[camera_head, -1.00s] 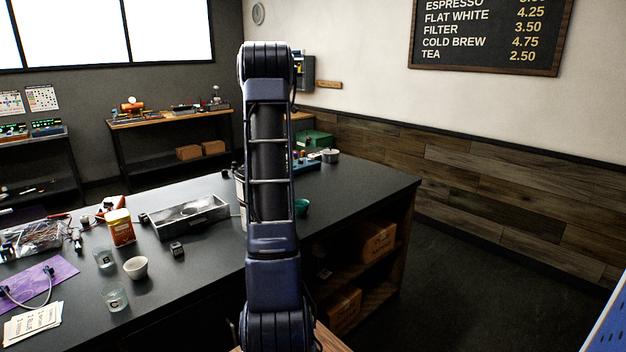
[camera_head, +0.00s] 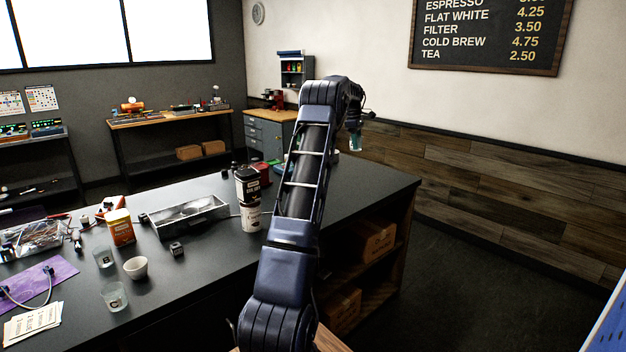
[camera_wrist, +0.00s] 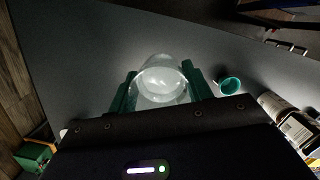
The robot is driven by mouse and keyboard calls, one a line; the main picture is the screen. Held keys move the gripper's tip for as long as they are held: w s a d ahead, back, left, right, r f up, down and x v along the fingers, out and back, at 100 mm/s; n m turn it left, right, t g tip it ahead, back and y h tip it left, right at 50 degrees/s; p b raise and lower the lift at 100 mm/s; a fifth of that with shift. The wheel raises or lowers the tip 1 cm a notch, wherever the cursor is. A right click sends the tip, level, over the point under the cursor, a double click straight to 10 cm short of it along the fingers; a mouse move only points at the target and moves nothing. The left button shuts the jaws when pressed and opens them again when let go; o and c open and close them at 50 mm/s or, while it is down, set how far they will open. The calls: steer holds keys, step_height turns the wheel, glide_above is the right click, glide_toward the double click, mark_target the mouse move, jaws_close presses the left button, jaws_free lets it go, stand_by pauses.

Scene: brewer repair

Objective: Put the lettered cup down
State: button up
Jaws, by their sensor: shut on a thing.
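My gripper (camera_head: 356,140) is raised above the far right end of the dark counter (camera_head: 375,183). In the wrist view my gripper (camera_wrist: 163,88) has its green fingers on both sides of a clear glass cup (camera_wrist: 162,78), shut on it. No letter on this cup can be made out. The counter surface (camera_wrist: 95,50) lies below it, and the gap between them is hard to judge. Two other clear cups with dark marks, one (camera_head: 105,258) and one nearer (camera_head: 115,296), stand at the left of the counter.
A teal cup (camera_wrist: 230,86) stands right of the held cup in the wrist view, near a labelled container (camera_wrist: 297,130). A green box (camera_wrist: 36,158) is at the lower left. A white bowl-like cup (camera_head: 136,268) and metal tray (camera_head: 190,215) are further left.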

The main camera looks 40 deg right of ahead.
steer(key=shift+s+d+f, duration=0.15)
steer(key=shift+s+d, duration=0.6)
steer(key=shift+d, duration=0.05)
steer(key=shift+m, duration=0.3)
steer(key=f, duration=2.5)
steer(key=shift+s+d, duration=0.3)
steer(key=shift+f, duration=0.15)
steer(key=o, duration=1)
